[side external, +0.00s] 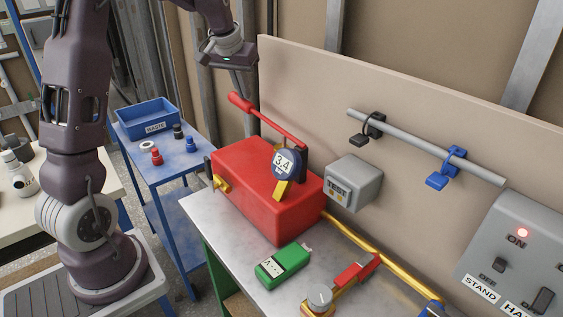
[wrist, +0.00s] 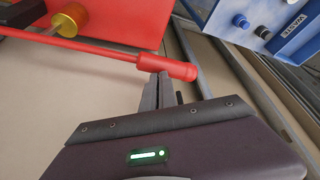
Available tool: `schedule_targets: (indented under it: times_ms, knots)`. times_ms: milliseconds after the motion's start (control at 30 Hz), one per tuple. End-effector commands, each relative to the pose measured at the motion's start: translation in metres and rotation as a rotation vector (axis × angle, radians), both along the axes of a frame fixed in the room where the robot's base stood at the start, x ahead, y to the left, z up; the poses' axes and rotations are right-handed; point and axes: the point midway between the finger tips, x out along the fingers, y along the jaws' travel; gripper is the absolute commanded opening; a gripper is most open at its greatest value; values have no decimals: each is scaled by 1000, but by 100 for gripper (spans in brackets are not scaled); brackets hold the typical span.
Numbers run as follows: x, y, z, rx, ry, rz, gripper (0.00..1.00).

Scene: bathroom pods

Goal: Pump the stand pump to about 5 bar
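The red stand pump (side external: 260,185) sits on the grey bench. Its round blue-rimmed gauge (side external: 286,163) reads 3.4. The red lever (side external: 275,125) slopes up to the left, ending in a thicker handle grip (side external: 240,102).
A green device (side external: 284,265) and a red-handled valve on a yellow pipe (side external: 355,275) lie in front of the pump. A grey TEST box (side external: 352,183) stands right of it. A blue table (side external: 180,170) with a waste bin (side external: 147,118) is at left. A panel rises behind.

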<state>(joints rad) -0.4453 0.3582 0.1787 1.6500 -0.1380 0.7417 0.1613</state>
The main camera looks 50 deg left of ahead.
Motion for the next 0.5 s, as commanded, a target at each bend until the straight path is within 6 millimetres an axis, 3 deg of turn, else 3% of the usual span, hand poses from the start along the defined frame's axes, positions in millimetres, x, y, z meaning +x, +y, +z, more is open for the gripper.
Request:
schedule_targets:
  times_ms: [167, 267, 500]
  knots:
    - [-1, -1, -26, -4, 3, 0, 0]
    - [1, -1, -17, -2, 0, -2, 0]
    - [1, 0, 34, 0, -2, 0, 0]
